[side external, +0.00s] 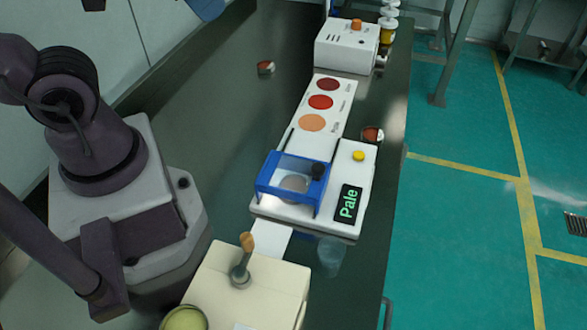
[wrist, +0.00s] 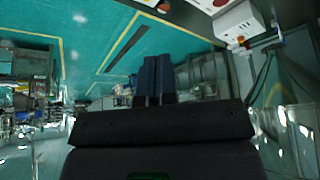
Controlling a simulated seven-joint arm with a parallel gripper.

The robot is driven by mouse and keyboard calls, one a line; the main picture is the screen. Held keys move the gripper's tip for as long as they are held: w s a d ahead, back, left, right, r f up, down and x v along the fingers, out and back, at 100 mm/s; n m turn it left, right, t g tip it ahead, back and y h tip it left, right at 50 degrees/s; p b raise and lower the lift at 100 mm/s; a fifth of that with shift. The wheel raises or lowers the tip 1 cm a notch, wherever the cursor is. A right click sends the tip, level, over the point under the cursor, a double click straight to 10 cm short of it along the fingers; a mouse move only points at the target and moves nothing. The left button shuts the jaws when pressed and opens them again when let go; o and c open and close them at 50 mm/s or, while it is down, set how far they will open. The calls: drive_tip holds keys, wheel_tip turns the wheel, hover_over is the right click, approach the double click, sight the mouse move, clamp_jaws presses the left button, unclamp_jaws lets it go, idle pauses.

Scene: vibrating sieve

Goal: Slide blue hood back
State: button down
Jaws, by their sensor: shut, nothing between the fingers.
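The blue hood (side external: 266,185) is a blue frame with a clear top and a black knob (side external: 317,171). It sits over the near part of a white device (side external: 281,210), above a round greyish disc (side external: 294,184). Dark rails (side external: 287,140) run along the device behind the hood.
A chart with three coloured circles (side external: 321,102) lies behind the device. A white box with an orange knob (side external: 345,45) stands at the back. Small red-topped containers (side external: 265,67) (side external: 372,134), a clear cup (side external: 329,256) and a cream box (side external: 250,290) with an upright handle are nearby.

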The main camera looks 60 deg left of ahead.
drive_tip(key=c, duration=1.5)
unclamp_jaws()
drive_tip(key=shift+c, duration=0.2)
drive_tip(key=o, duration=0.7)
drive_tip(key=shift+w+d+f+g, duration=0.2)
drive_tip(key=shift+w+f+g, duration=0.1)
drive_tip(key=shift+f, duration=0.2)
drive_tip(key=shift+w+d+f+g, duration=0.2)
drive_tip(key=shift+f+g, duration=0.1)
drive_tip(key=shift+f, duration=0.15)
drive_tip(key=shift+c, duration=0.2)
drive_tip(key=m+g, duration=0.4)
drive_tip(key=m, duration=1.4)
hover_over(318, 167)
wheel_tip(318, 167, down, 12)
drive_tip(key=r, duration=0.1)
wheel_tip(318, 167, down, 13)
drive_tip(key=shift+f, duration=0.15)
